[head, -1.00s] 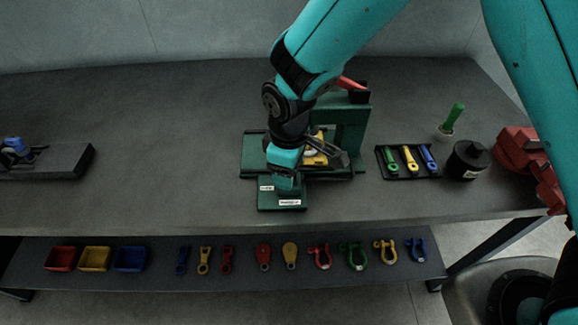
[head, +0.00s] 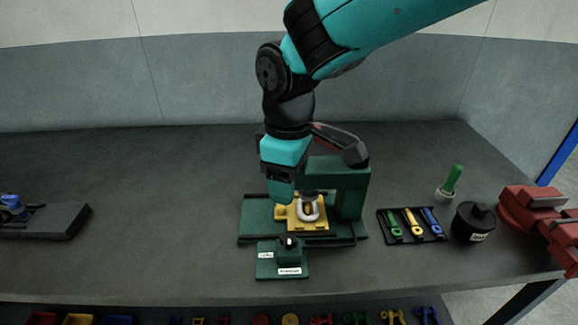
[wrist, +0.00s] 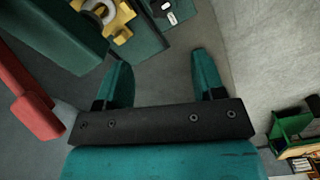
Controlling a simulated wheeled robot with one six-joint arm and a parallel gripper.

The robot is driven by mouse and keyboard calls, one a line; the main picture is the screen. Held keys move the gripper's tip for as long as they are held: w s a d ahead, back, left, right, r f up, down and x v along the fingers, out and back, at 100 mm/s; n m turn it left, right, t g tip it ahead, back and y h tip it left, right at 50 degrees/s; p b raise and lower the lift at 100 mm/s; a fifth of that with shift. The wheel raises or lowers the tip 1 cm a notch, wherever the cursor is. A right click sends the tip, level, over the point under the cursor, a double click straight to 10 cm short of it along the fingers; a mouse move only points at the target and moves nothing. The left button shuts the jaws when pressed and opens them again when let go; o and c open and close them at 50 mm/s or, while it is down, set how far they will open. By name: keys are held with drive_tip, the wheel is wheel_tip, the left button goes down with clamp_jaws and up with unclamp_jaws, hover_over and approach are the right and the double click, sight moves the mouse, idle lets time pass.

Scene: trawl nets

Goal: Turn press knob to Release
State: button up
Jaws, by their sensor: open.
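The press (head: 352,190) is a dark green frame on a green base, with a yellow fixture (head: 318,226) holding a pale ring-shaped part (head: 308,208). In front of it is a small green control block (head: 266,271) with a dark knob (head: 289,241) and two white labels, one at its left and one at its front; their print is too small to read surely. My gripper (head: 281,192) is above and behind the knob, apart from it. In the wrist view my gripper (wrist: 163,78) is open and empty, with the control block at the top edge, partly cut off.
A black tray (head: 438,233) with green, yellow and blue tools lies right of the press. Beyond it are a black pot (head: 473,222), a green-handled tool (head: 452,181) and a red vise (head: 530,211). A dark block (head: 50,221) stands far left. The table between is clear.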

drive_tip(key=shift+r, duration=1.45)
drive_tip(key=s+d+r+m+y, duration=0.1)
drive_tip(key=s+d+m+y, duration=0.1)
drive_tip(key=s+d, duration=0.4)
drive_tip(key=s+d+r+m+y, duration=0.1)
drive_tip(key=s+d+m, duration=0.3)
drive_tip(key=s, duration=0.6)
drive_tip(key=shift+s+d+r+y, duration=0.35)
drive_tip(key=shift+d+y, duration=0.25)
drive_tip(key=shift+d, duration=0.25)
